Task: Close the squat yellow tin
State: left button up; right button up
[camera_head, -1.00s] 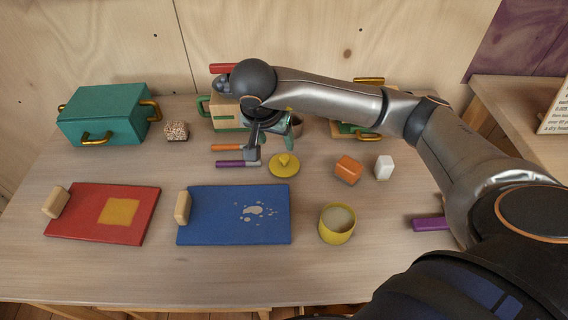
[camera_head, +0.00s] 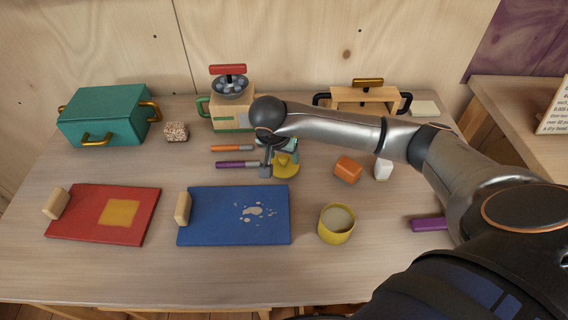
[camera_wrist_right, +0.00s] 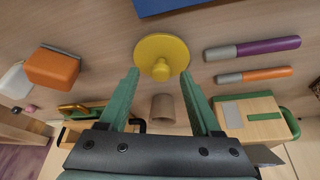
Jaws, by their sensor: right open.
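The squat yellow tin (camera_head: 336,225) stands open on the table, right of the blue board. Its pale inside shows. Its round yellow lid (camera_head: 286,166) with a knob lies on the table behind the blue board; it also shows in the right wrist view (camera_wrist_right: 162,56). My right gripper (camera_head: 279,160) is at the lid, partly hidden by its own arm. In the right wrist view its two green fingers (camera_wrist_right: 162,82) are apart and empty, with the lid's knob just beyond and between the tips. My left gripper is not in view.
Orange (camera_head: 348,169) and white (camera_head: 383,170) blocks lie right of the lid. Orange and purple-handled tools (camera_head: 236,164) lie to its left. The blue board (camera_head: 225,225) and red board (camera_head: 85,225) lie in front. Table around the tin is mostly clear.

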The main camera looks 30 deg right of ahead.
jog(key=shift+w+d+f, duration=0.15)
jog(key=shift+f, duration=0.45)
jog(key=shift+c, duration=0.2)
grip_shut()
